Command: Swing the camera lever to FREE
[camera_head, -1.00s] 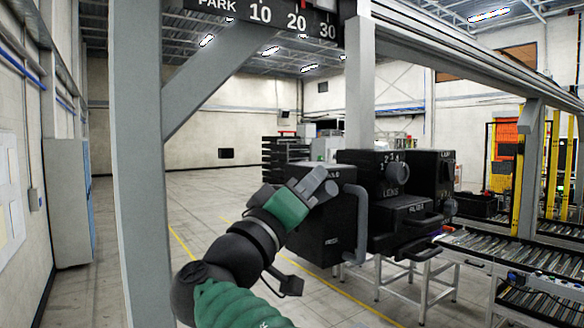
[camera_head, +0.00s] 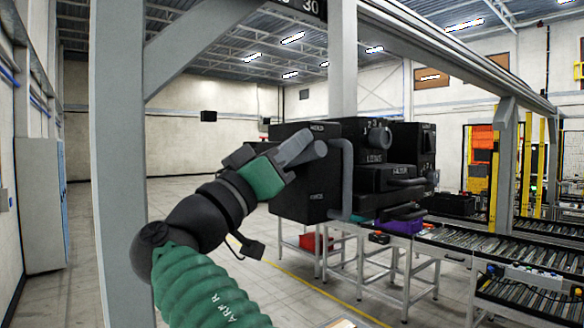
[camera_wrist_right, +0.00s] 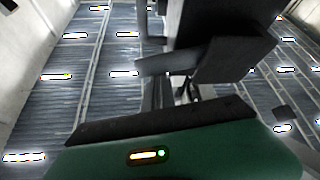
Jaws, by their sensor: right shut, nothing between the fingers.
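The black camera box (camera_head: 290,200) hangs from the grey frame, with HOLD lettered high and FREE lower on its near face. A grey lever with a round end (camera_head: 320,148) appears to lie across that face just below HOLD. A grey bar, likely the lever, crosses in front of a black box in the right wrist view (camera_wrist_right: 175,60). My right gripper (camera_head: 282,163) is shut and empty, up against or very close to the lever; contact is unclear. Its fingertips are mostly hidden. My left gripper is not in view.
A grey U-shaped handle (camera_head: 346,180) stands at the box's right edge. Black units with a dial (camera_head: 378,137) adjoin it. A grey post (camera_head: 118,150) stands left of my arm. Roller conveyors (camera_head: 480,240) and a purple bin (camera_head: 400,226) are at right.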

